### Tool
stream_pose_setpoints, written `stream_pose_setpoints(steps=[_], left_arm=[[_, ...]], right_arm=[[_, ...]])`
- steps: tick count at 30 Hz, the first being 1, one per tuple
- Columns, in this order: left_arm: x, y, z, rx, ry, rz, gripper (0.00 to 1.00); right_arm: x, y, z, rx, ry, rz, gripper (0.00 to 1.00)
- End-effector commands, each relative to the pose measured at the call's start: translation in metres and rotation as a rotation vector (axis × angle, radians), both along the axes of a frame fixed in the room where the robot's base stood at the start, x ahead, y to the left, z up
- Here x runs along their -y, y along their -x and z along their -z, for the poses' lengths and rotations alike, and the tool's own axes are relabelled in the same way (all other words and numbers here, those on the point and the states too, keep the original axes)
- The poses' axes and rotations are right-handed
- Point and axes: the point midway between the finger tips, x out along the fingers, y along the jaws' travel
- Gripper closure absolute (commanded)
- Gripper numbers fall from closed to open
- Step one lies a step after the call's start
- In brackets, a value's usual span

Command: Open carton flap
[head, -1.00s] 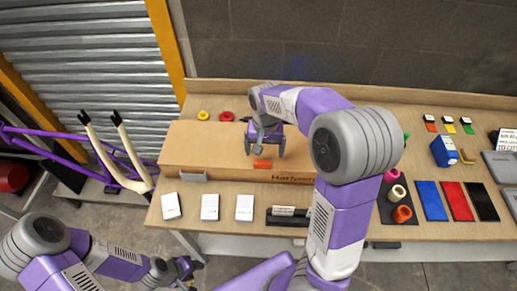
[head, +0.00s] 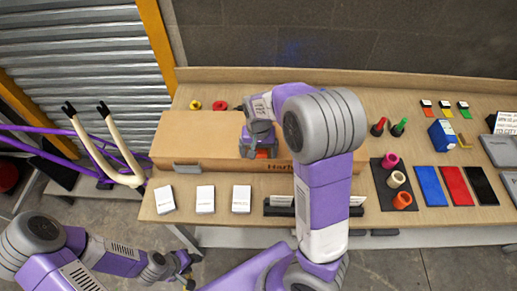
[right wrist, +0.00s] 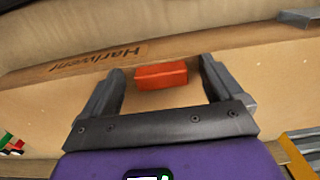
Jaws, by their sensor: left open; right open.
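The long brown carton (head: 200,135) lies on the bench, its printed lettering partly hidden by my right arm. An orange tab (head: 262,154) sits on the carton's front part; it also shows in the right wrist view (right wrist: 161,76). My right gripper (head: 260,152) is open over the carton, at the tab. In the right wrist view its fingers (right wrist: 160,85) stand on either side of the tab, with gaps; whether they touch the cardboard I cannot tell. My left gripper (head: 186,274) is open and empty, low in front of the bench.
Three white cards (head: 205,199) and a black holder (head: 280,206) lie in front of the carton. Yellow and red rolls (head: 220,105) lie behind it. Thread spools (head: 398,180) and coloured panels (head: 430,186) are to the right.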

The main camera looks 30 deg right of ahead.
Motion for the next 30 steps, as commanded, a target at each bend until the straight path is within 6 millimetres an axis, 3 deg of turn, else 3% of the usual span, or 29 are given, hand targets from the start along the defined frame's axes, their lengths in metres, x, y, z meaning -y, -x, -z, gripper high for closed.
stream_pose_setpoints(steps=[2,14,30], left_arm=[[0.000,0.000,0.000,0.000,0.000,0.000,0.57],[0.000,0.000,0.000,0.000,0.000,0.000,0.57],[0.000,0.000,-0.029,0.000,0.000,0.000,0.57]], right_arm=[[0.000,0.000,0.000,0.000,0.000,0.000,0.06],[0.000,0.000,0.000,0.000,0.000,0.000,0.68],[0.005,-0.006,-0.026,-0.100,-0.059,0.002,0.70]])
